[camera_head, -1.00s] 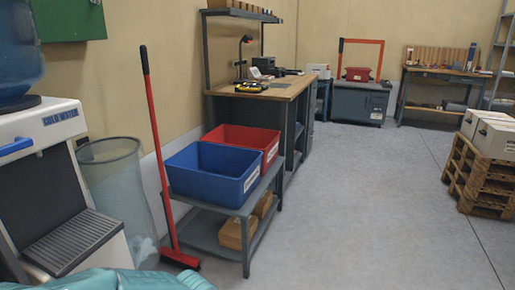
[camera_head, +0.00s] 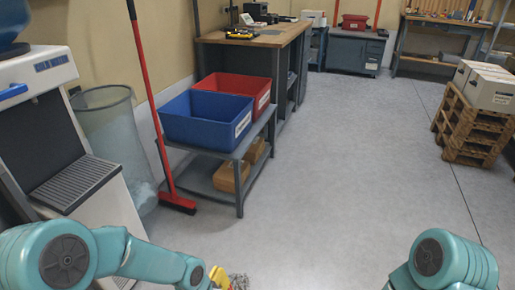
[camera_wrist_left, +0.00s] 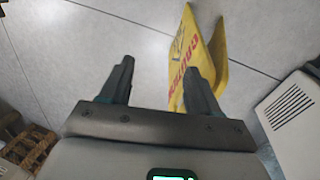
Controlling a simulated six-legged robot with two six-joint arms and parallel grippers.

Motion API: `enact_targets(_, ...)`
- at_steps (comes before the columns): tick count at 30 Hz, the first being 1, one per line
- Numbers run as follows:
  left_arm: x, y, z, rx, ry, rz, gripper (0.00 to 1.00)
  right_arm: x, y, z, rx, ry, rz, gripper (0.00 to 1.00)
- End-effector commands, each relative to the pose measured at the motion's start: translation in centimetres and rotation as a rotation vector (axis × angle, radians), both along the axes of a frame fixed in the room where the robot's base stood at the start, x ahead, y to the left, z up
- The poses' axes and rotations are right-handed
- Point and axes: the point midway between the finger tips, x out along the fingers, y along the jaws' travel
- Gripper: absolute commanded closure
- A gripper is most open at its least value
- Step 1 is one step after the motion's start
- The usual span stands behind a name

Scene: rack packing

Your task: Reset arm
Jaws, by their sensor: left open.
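A yellow caution sign (camera_wrist_left: 205,55) is close to the right finger in the wrist view. Blue (camera_head: 205,118) and red (camera_head: 240,92) bins stand on a low shelf. A red broom (camera_head: 151,95) leans nearby. Cartons sit on stacked pallets (camera_head: 470,130). The middle floor is clear.

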Motion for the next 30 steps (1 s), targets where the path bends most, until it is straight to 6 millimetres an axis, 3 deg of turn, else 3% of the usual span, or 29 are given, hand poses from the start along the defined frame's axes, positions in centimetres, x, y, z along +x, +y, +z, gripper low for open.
enact_targets(9, -6.4, -0.1, -7.1, -0.130, 0.038, 0.219, 0.38, 0.0, 0.0, 0.0, 0.000, 0.000, 0.000, 0.04)
enact_targets(16, -12.4, 1.3, -10.7, -0.127, 0.038, 0.432, 0.38, 0.0, 0.0, 0.0, 0.000, 0.000, 0.000, 0.04)
enact_targets(18, -11.8, 1.3, -7.4, -0.129, 0.023, 0.426, 0.38, 0.0, 0.0, 3.1, 0.000, 0.001, 0.000, 0.04)
enact_targets(23, -11.8, 1.2, -3.1, -0.129, 0.022, 0.424, 0.38, 0.0, 0.0, 7.4, 0.000, 0.000, 0.000, 0.04)
enact_targets(30, -11.7, 1.2, 5.3, -0.129, 0.022, 0.424, 0.38, 0.0, 0.0, 15.9, 0.000, 0.000, 0.000, 0.04)
